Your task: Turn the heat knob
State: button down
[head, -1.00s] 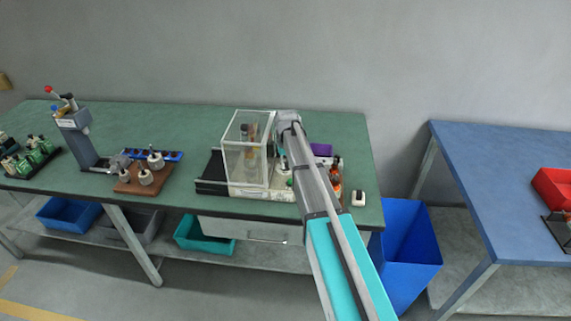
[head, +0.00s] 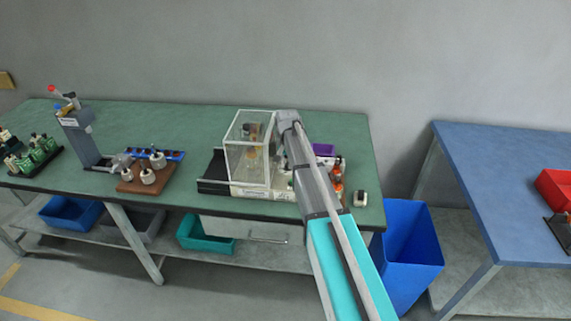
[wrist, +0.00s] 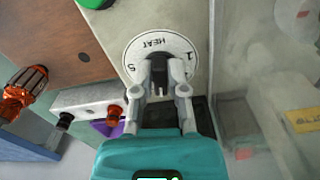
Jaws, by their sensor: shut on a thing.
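The heat knob (wrist: 158,70) is black and sits at the middle of a round white dial (wrist: 134,56) marked HEAT, which reads upside down in the wrist view. A 5 shows at the dial's left and a 1 at its right. My gripper (wrist: 160,88) is shut on the knob, one finger on each side. The fingers hide the lower part of the dial. In the head view my arm covers the knob and gripper, to the right of a clear-walled box (head: 247,155) on the green bench (head: 205,125).
In the wrist view a clear panel (wrist: 255,90) stands close on the right. An orange-handled tool (wrist: 22,92) and a small white block (wrist: 88,110) with dark and orange knobs lie left. A green button (wrist: 95,3) is at the top edge.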

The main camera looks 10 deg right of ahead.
jog(key=shift+w, duration=0.2)
jog(key=c, duration=0.7)
grip_release()
jog(key=shift+o, duration=0.2)
jog(key=shift+s, duration=0.1)
jog(key=shift+s, duration=0.5)
jog(key=s+n, duration=0.5)
jog(key=s, duration=2.2)
jog(key=shift+s+n, duration=0.4)
jog(key=shift+o, duration=0.3)
